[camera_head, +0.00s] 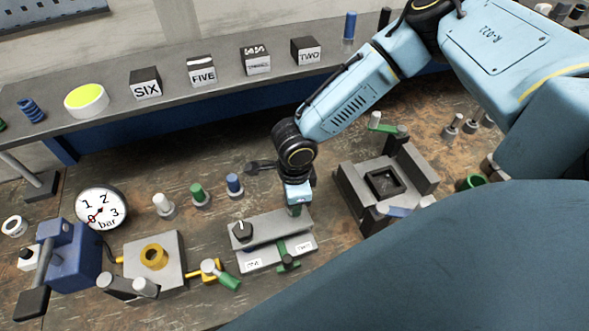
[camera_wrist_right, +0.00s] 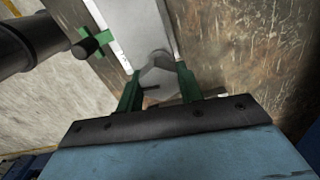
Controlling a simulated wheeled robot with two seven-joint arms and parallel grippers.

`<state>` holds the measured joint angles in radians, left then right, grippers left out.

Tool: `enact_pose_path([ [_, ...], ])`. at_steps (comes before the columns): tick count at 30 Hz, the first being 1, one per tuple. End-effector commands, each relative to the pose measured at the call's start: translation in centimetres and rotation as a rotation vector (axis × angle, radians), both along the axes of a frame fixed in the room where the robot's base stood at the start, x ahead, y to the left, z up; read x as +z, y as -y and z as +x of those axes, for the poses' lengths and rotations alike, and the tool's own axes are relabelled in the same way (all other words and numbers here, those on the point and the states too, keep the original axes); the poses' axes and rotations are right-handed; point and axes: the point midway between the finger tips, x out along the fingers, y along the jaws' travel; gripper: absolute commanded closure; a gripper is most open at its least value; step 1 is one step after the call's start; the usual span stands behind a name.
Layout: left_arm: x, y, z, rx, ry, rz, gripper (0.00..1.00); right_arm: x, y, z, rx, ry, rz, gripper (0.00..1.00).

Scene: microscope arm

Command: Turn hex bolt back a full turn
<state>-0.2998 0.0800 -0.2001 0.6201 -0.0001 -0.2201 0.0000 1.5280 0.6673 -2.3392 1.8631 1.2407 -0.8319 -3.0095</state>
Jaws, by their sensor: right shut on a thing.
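The grey hex bolt (camera_wrist_right: 157,76) shows in the right wrist view with a dark mark on its face. My right gripper (camera_wrist_right: 159,88) has one green finger on each side of the bolt and is shut on it. In the head view my right gripper (camera_head: 296,209) points down at the right end of a grey block (camera_head: 268,232), and the bolt is hidden beneath it. My left gripper is not in view.
A black knob (camera_head: 242,231) stands on the block's left end, and a green cross-shaped handle (camera_head: 287,263) sits at its front. A grey fixture (camera_head: 412,168) is close on the right. A yellow ring (camera_head: 153,257) and a pressure gauge (camera_head: 101,208) are left.

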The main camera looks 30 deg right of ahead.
Motion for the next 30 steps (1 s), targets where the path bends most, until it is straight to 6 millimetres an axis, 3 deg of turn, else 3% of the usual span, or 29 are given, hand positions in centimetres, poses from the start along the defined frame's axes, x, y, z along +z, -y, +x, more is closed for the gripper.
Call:
enact_pose_path([
  [12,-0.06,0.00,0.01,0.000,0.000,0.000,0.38,-0.27,-0.08,-0.37,0.007,-0.008,0.002,0.86],
  [13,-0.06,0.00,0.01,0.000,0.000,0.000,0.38,-0.27,-0.08,-0.38,0.007,-0.008,0.002,0.61],
  [17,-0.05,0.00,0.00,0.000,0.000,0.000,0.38,-0.21,-0.06,-0.31,0.006,-0.006,0.001,0.44],
  [30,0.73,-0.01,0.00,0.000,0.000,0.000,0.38,0.55,0.05,-0.16,0.002,-0.003,0.001,0.42],
])
